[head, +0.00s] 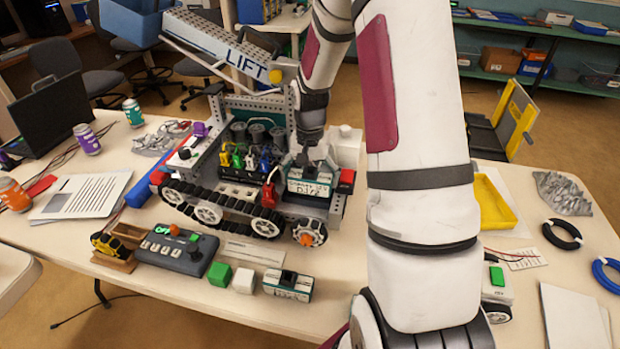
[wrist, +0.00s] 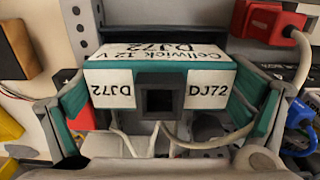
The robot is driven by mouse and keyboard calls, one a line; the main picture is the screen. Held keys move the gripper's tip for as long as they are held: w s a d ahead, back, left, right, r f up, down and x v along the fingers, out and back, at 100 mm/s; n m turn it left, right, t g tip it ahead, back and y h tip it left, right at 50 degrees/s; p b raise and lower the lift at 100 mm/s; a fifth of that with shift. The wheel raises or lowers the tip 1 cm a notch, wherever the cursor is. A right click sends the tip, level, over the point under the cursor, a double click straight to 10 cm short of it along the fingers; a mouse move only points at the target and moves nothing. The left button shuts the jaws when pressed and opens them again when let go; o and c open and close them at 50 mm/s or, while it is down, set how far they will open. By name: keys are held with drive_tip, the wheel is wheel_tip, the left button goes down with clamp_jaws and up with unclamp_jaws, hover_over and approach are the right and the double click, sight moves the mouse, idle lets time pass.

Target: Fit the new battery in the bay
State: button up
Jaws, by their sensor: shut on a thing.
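A teal, white and black battery marked DJ72 (head: 310,186) is at the right end of the tracked robot (head: 240,200), where the bay is. The wrist view shows this battery (wrist: 160,52) close up, label facing me, with a dark square recess in its middle. My gripper (head: 310,160) reaches down from above and is shut on it. I cannot tell whether the battery is fully seated; the bay's floor is hidden. A second, similar battery (head: 288,285) lies on the table in front, beside a white cube (head: 244,280) and a green cube (head: 219,273).
A red plug (head: 346,181) is right of the held battery; it also shows in the wrist view (wrist: 269,20). Coloured leads (head: 245,158) stand left of it. A control box (head: 176,249) is in front. A lift arm (head: 205,40) rises behind. A yellow tray (head: 492,203) lies right.

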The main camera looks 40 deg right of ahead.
sight(308, 193)
drive_tip(key=shift+s+f+b, duration=0.1)
drive_tip(key=shift+f+b, duration=0.25)
drive_tip(key=shift+f, duration=0.4)
idle(0.6)
drive_tip(key=shift+a+f, duration=0.1)
drive_tip(key=shift+f, duration=0.05)
drive_tip(key=c, duration=0.4)
drive_tip(key=shift+a+f+b, duration=0.35)
drive_tip(key=shift+f+b, duration=0.05)
drive_tip(key=shift+f, duration=0.25)
idle(0.4)
drive_tip(key=shift+s+a+f+b, duration=0.1)
drive_tip(key=shift+s+f+b, duration=0.05)
drive_tip(key=shift+f+b, duration=0.45)
idle(0.6)
drive_tip(key=o, duration=1.4)
drive_tip(key=shift+f, duration=0.15)
drive_tip(key=shift+w+r+p, duration=0.15)
drive_tip(key=shift+r+p, duration=0.5)
drive_tip(key=shift+r, duration=0.25)
drive_tip(key=shift+w+r+p, duration=0.1)
drive_tip(key=shift+r+p, duration=0.55)
drive_tip(key=shift+r, duration=0.2)
drive_tip(key=shift+d+r+p, duration=0.2)
drive_tip(key=shift+r+p, duration=0.25)
drive_tip(key=shift+r, duration=0.5)
drive_tip(key=shift+d+r+p, duration=0.2)
drive_tip(key=shift+r+p, duration=0.2)
drive_tip(key=shift+r, duration=0.5)
